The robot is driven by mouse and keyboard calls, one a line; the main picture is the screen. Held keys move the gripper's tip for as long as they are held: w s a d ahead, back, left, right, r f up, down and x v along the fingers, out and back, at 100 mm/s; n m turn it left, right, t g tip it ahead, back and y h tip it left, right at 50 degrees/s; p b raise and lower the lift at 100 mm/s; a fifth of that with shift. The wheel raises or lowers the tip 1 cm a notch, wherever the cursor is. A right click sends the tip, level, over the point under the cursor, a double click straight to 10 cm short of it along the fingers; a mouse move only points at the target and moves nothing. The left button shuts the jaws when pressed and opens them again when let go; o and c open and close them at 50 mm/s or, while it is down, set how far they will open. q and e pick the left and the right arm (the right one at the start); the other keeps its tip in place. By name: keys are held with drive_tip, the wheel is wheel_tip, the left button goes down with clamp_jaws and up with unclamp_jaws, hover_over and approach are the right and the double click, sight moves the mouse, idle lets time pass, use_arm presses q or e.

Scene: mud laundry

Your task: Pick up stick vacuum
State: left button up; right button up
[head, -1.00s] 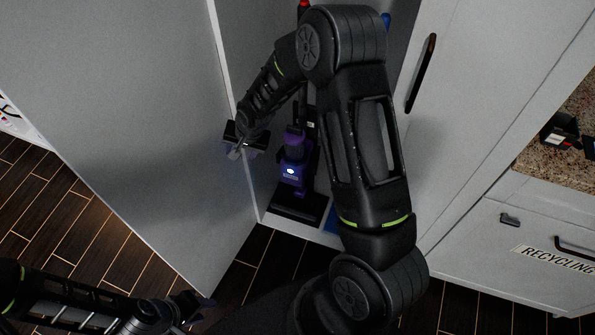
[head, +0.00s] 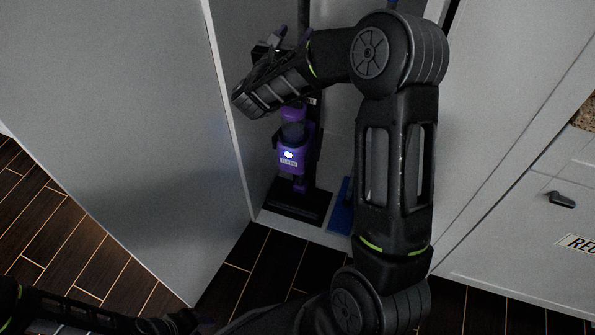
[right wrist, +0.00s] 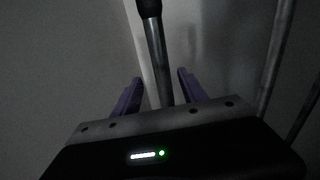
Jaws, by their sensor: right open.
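The stick vacuum stands upright inside an open white cabinet, with a purple body (head: 292,155), a black floor head (head: 296,203) and a thin grey tube rising above. My right gripper (head: 286,42) is up by the tube, and my forearm covers part of the vacuum's upper portion. In the right wrist view the tube (right wrist: 156,55), with a dark upper part, appears between the two open purple fingers (right wrist: 159,80). Contact with the fingers is not visible. My left gripper (head: 183,322) is at the bottom left, mostly dark, its jaws unclear.
A large open cabinet door (head: 110,110) stands on the left. A blue object (head: 341,208) is on the cabinet floor right of the vacuum, partly behind my right arm. White drawer fronts (head: 540,225) stand at the right. Dark plank floor (head: 270,265) lies in front.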

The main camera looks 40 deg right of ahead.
sight(302, 23)
drive_tip(key=shift+s+d+r+m+h, duration=0.15)
drive_tip(key=shift+d+r+m+h, duration=0.15)
drive_tip(key=shift+m, duration=0.2)
drive_tip(key=shift+a, duration=0.1)
drive_tip(key=shift+x, duration=1.3)
drive_tip(key=shift+f, duration=0.1)
drive_tip(key=shift+p+x, duration=0.4)
drive_tip(key=shift+x, duration=2.25)
drive_tip(key=shift+a, duration=0.1)
clamp_jaws()
